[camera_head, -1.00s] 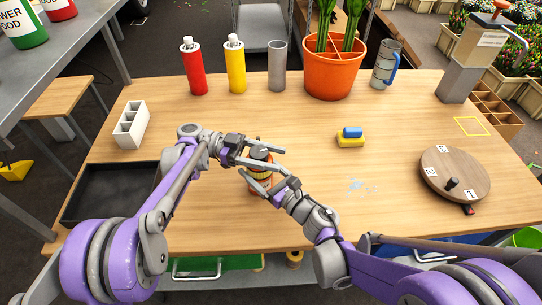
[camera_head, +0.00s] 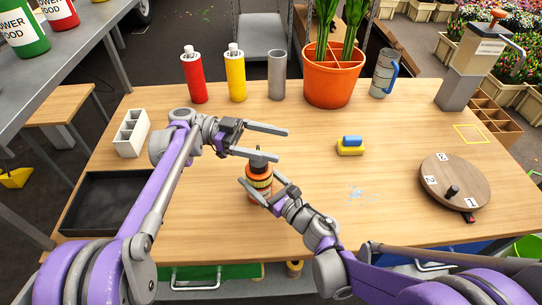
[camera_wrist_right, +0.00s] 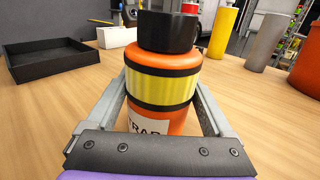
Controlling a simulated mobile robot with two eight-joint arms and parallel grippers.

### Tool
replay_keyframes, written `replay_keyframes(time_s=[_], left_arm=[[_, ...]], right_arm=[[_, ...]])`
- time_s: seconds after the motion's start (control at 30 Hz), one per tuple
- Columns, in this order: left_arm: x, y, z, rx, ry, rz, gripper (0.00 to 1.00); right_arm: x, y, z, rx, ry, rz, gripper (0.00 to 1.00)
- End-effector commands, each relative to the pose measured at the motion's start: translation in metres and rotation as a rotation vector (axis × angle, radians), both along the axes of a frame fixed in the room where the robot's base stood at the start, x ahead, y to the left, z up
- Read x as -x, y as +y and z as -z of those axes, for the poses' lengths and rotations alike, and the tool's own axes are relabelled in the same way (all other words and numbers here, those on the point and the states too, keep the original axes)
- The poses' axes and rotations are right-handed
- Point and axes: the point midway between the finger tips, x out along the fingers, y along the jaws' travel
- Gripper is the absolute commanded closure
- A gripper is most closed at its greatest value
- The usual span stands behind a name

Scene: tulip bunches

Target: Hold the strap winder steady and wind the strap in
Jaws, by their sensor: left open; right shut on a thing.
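The strap winder (camera_head: 259,183) is an orange cylinder with a yellow band between black rings and a dark top. It stands upright on the table near the front middle. In the right wrist view the strap winder (camera_wrist_right: 160,85) fills the space between the fingers, with a partly hidden white label low on its front. My right gripper (camera_head: 257,176) is shut on its body from the front right. My left gripper (camera_head: 282,145) is open and empty, its fingers spread just behind and above the dark top. No loose strap can be made out.
A black tray (camera_head: 72,220) and a white divided holder (camera_head: 131,132) are at the left. A yellow-and-blue block (camera_head: 350,146) and a round wooden board (camera_head: 455,182) lie to the right. Bottles, a grey cylinder (camera_head: 276,75) and an orange pot (camera_head: 333,82) line the back.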

Motion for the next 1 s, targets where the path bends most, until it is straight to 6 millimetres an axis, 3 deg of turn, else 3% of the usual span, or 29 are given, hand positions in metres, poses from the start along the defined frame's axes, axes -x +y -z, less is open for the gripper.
replay_keyframes(time_s=[0.2,0.57,0.67,1.0], left_arm=[[0.000,0.000,-0.019,0.000,0.000,0.000,0.11],[-0.001,0.003,-0.017,0.000,0.000,-0.010,0.11],[-0.005,0.017,-0.004,-0.001,0.001,-0.060,0.11],[-0.006,0.105,0.067,-0.002,0.001,-0.378,0.11]], right_arm=[[0.000,0.000,0.000,0.000,0.000,0.000,0.96],[0.000,0.000,0.000,0.000,0.000,0.000,0.96],[0.000,0.000,0.000,0.000,0.000,0.000,0.96],[0.000,0.000,0.000,0.000,0.000,0.000,0.96]])
